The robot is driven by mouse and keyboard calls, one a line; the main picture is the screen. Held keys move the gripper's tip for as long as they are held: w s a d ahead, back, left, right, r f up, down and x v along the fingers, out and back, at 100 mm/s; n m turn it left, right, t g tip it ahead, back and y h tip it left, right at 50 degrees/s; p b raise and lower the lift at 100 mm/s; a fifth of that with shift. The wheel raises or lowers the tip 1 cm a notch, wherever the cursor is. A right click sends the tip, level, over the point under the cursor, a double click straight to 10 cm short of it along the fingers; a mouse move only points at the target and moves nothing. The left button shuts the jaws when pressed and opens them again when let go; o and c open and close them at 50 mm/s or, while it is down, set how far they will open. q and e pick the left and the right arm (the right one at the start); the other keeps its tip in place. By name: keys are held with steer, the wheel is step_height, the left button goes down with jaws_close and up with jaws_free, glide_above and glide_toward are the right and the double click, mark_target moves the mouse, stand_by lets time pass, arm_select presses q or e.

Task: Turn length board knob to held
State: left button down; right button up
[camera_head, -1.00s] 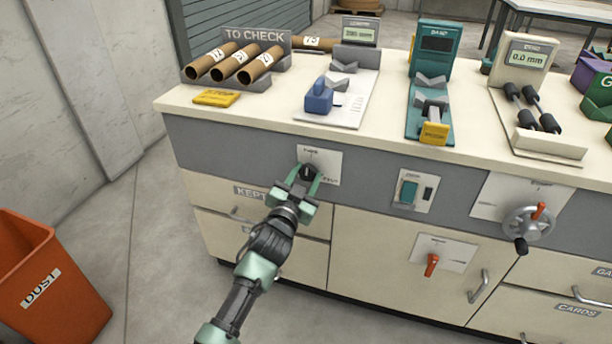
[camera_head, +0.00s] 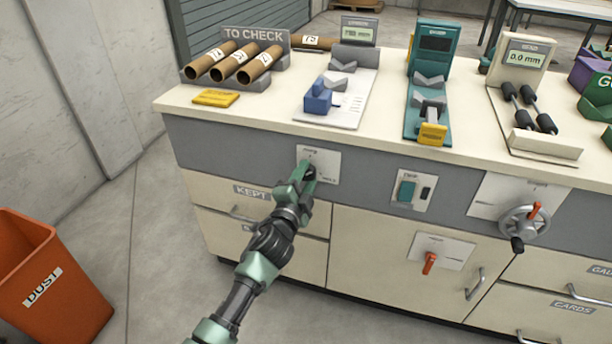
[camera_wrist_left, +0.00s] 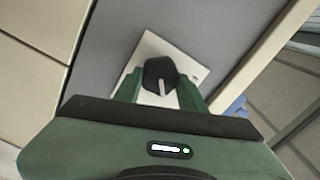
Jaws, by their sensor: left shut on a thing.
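The knob is dark with a light pointer line, on a white plate (camera_head: 328,163) on the grey front panel of the bench. In the left wrist view the knob (camera_wrist_left: 160,76) sits between the two green fingers, its pale line visible. My left gripper (camera_head: 308,174) is shut on the knob and covers most of it in the head view. The gripper looks rolled relative to the bench front. The small print on the plate is too blurred to read fully. My right gripper is not in view.
A grey display (camera_head: 356,32) and a blue block (camera_head: 318,98) are on the bench top above. A switch plate (camera_head: 413,190) and a handwheel (camera_head: 524,222) are further right. An orange dust bin (camera_head: 50,285) stands at the left. The floor beside it is clear.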

arm_select(q)
steer(key=m, duration=0.5)
steer(key=shift+f+m, duration=0.25)
steer(key=shift+m, duration=0.95)
steer(key=m, duration=0.2)
steer(key=shift+m+p, duration=0.3)
steer(key=m, duration=0.3)
steer(key=shift+a+f, duration=0.1)
steer(key=shift+m+p, duration=0.3)
steer(key=shift+m, duration=0.2)
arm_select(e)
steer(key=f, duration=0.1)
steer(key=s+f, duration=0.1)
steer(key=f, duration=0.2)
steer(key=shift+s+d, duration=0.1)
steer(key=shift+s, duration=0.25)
arm_select(q)
steer(key=c, duration=0.8)
jaws_free()
steer(key=shift+c, duration=0.2)
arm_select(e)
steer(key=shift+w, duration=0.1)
